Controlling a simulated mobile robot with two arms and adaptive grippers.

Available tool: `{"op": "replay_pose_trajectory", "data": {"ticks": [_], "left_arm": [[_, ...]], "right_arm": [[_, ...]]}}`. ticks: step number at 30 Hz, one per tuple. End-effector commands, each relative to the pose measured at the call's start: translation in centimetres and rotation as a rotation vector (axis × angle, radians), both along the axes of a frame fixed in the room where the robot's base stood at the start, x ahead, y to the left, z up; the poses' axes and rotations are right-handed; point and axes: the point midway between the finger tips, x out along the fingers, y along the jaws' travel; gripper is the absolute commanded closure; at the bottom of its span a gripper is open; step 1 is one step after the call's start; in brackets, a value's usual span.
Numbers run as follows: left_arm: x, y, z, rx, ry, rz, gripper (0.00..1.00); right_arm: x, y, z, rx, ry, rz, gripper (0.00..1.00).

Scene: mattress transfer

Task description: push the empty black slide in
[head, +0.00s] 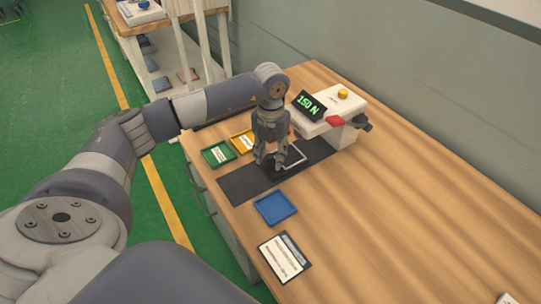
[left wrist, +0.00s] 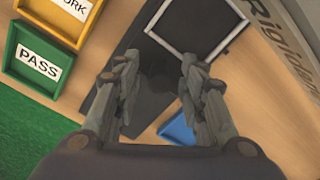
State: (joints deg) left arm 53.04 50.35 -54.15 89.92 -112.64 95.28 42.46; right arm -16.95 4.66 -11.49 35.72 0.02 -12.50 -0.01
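The black slide (head: 240,186) lies flat on the wooden table, in front of the white tester (head: 340,108) with a green "150 N" display. A light square frame (head: 297,160) at its tester end holds nothing that I can see; the frame also shows in the left wrist view (left wrist: 151,17). My left gripper (head: 270,163) points down over the slide beside the frame, hiding part of both. In the left wrist view its fingers (left wrist: 160,82) are apart with nothing between them. I cannot tell whether they touch the slide. My right gripper is not in view.
A green PASS tray (head: 217,154) and a yellow tray (head: 243,142) lie left of the slide. A blue tray (head: 275,207) and a printed card (head: 285,257) lie nearer. A shelf unit (head: 165,45) stands behind.

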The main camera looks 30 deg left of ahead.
Motion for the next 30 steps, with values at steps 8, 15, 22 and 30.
{"op": "replay_pose_trajectory", "data": {"ticks": [8, 15, 22, 30], "left_arm": [[0.2, 0.0, 5.6, 0.0, -0.007, 0.0, 0.62], [0.1, 0.0, 9.9, 0.0, -0.004, -0.001, 0.62], [0.0, 0.1, 11.3, 0.0, -0.002, 0.0, 0.62], [0.0, 0.1, 11.4, 0.0, -0.002, 0.0, 0.62]], "right_arm": [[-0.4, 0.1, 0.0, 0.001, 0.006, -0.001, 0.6], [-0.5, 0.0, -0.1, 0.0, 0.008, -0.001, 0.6], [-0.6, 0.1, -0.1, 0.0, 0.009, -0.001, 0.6], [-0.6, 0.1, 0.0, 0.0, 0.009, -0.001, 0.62]]}}
